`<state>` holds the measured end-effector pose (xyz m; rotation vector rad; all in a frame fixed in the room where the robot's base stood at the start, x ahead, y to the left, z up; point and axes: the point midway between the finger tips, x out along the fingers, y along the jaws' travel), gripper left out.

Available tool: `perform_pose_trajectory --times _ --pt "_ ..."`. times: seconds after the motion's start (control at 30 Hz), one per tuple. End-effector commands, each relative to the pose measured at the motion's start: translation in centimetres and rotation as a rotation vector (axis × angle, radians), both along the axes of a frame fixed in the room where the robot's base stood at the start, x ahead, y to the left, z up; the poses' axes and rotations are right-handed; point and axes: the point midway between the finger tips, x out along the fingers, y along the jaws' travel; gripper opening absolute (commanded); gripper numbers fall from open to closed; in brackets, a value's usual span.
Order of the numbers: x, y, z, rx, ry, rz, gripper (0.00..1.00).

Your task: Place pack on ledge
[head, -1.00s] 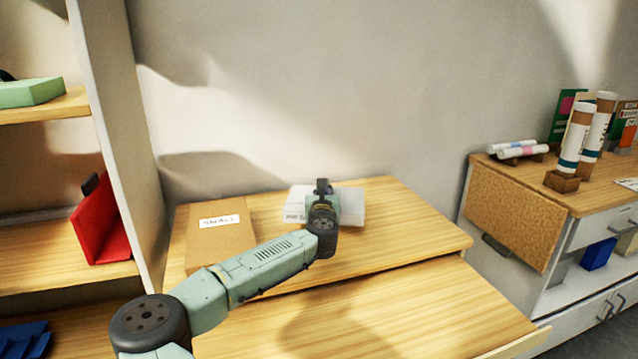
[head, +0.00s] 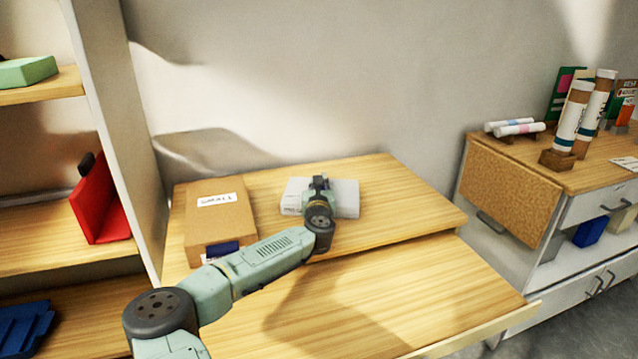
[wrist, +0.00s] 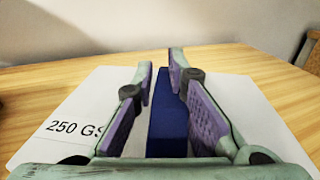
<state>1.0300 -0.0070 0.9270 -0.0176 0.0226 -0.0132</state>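The white pack (head: 345,197) lies flat on the raised wooden ledge (head: 410,206) at the back of the desk. In the wrist view, the pack (wrist: 68,105) shows black print reading "250 GS", with the rest covered by my gripper. A dark blue strip or block (wrist: 168,128) stands out along its middle. My gripper (head: 319,183) is over the pack. In the wrist view, my gripper's purple-padded fingers (wrist: 160,72) are apart on either side of the blue part, with narrow gaps beside it. Contact at the fingertips is hard to judge.
A cardboard box (head: 221,222) labelled "SMALL" stands left of the pack on the ledge. A shelf unit with a red folder-like object (head: 100,205) is at far left. A cabinet with a cork panel (head: 510,190) is right. The ledge right of the pack is clear.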

Motion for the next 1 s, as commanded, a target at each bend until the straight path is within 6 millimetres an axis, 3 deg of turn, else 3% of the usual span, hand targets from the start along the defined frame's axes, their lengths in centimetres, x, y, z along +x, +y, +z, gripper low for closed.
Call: perform_pose_trajectory --times 0.23,0.63,0.77,1.0 --pt "0.0 -0.2 0.3 0.0 -0.003 -0.004 0.33" --pt "-0.3 -0.1 0.5 -0.001 -0.005 -0.004 0.33" --pt "-1.8 -0.1 0.4 -0.002 -0.006 -0.004 0.33" --pt "-6.7 0.1 0.4 -0.001 -0.008 -0.004 0.33"
